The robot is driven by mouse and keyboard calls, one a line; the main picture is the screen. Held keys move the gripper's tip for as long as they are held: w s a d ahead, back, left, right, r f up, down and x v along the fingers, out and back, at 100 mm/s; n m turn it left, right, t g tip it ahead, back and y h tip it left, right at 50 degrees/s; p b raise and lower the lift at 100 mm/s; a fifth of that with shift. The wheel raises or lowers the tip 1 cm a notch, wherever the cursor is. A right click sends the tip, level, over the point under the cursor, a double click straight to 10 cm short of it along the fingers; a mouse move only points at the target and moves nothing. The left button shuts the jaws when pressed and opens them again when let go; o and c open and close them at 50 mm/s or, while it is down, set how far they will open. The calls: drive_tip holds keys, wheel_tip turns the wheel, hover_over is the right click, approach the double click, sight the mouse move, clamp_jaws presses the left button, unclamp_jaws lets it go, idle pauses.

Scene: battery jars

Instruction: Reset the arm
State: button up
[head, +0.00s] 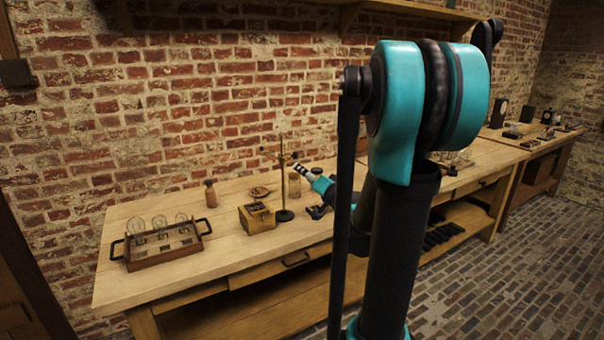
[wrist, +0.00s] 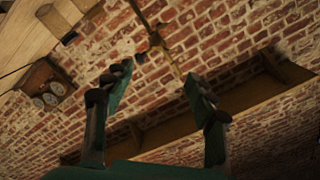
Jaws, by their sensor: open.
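My gripper (wrist: 158,78) shows in the wrist view with its two dark green and black fingers spread apart. Nothing is between the fingers, and brick wall lies behind them. In the head view my teal and black arm fills the right middle, and its far end reaches over the workbench (head: 225,258) beside the stand. The fingertips are too small and partly hidden there. A wooden tray (head: 131,263) with dark handles holds several glass jars (head: 160,223) at the left of the bench.
A small wooden box (head: 257,217), a black-based stand (head: 283,180), a brown bottle (head: 211,193) and a shallow dish (head: 259,191) stand on the bench. A second bench (head: 545,145) with small items is at the right. A shelf (head: 395,6) runs along the brick wall.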

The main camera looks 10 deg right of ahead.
drive_tip(key=s+a+f+n+g, duration=0.5)
drive_tip(key=s+a+f+g, duration=0.35)
drive_tip(key=s+f, duration=0.5)
drive_tip(key=s+d+f+g+h, duration=0.2)
drive_tip(key=s+d+f, duration=0.2)
drive_tip(key=s, duration=0.3)
drive_tip(key=s+d+f+g+h, duration=0.2)
drive_tip(key=s+d+f+h, duration=0.1)
drive_tip(key=s+f, duration=0.2)
drive_tip(key=shift+s+d+n+h, duration=0.3)
drive_tip(key=shift+s+d, duration=0.1)
drive_tip(key=shift+s, duration=0.8)
